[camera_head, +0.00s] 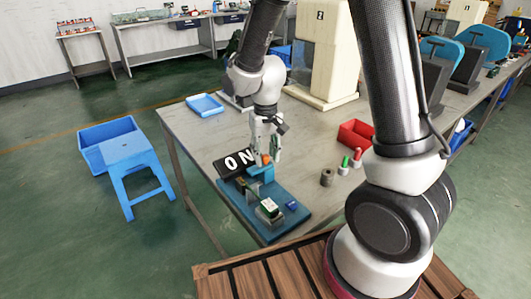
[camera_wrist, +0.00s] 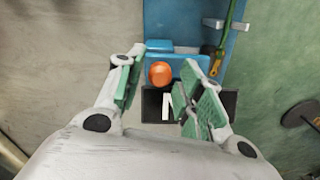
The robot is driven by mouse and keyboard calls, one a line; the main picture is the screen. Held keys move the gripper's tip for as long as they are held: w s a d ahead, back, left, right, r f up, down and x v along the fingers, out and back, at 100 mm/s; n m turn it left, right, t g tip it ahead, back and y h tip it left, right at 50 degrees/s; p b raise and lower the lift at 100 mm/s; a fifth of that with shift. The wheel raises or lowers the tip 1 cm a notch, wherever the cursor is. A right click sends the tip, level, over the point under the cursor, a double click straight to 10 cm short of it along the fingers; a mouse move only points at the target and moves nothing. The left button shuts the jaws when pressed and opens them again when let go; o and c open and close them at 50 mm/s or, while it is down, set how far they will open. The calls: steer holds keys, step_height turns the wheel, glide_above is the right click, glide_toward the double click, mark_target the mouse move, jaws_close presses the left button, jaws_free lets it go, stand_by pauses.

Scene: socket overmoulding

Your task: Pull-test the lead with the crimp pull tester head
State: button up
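My gripper (camera_head: 264,153) is open and points down over the near part of the table. The wrist view also shows my gripper (camera_wrist: 168,75), with green pads on its parted fingers. An orange round knob (camera_wrist: 160,73) shows between the fingers, with no clear contact. It also shows in the head view (camera_head: 266,159), at a blue block (camera_head: 261,173) on the blue base plate (camera_head: 246,209). A black sign (camera_head: 228,164) reading "ON" stands beside it. The wrist view shows part of the sign (camera_wrist: 152,104). I cannot clearly tell the lead or the tester head apart.
A green-and-white part (camera_head: 269,208) and a small blue piece (camera_head: 292,205) sit on the base plate. A grey cylinder (camera_head: 327,178), small green and red items and a red bin (camera_head: 354,134) stand to the right. A blue tray (camera_head: 205,105) lies at the back left.

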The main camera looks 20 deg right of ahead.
mark_target(253, 169)
jaws_close()
steer(key=shift+s+a, duration=0.25)
steer(key=shift+a, duration=0.45)
steer(key=shift+s+a, duration=0.2)
steer(key=shift+a, duration=0.5)
steer(key=shift+s+a, duration=0.25)
steer(key=shift+a, duration=0.45)
steer(key=shift+o, duration=1.6)
jaws_free()
steer(key=shift+a, duration=0.2)
steer(key=shift+o, duration=0.2)
step_height(253, 169, up, 12)
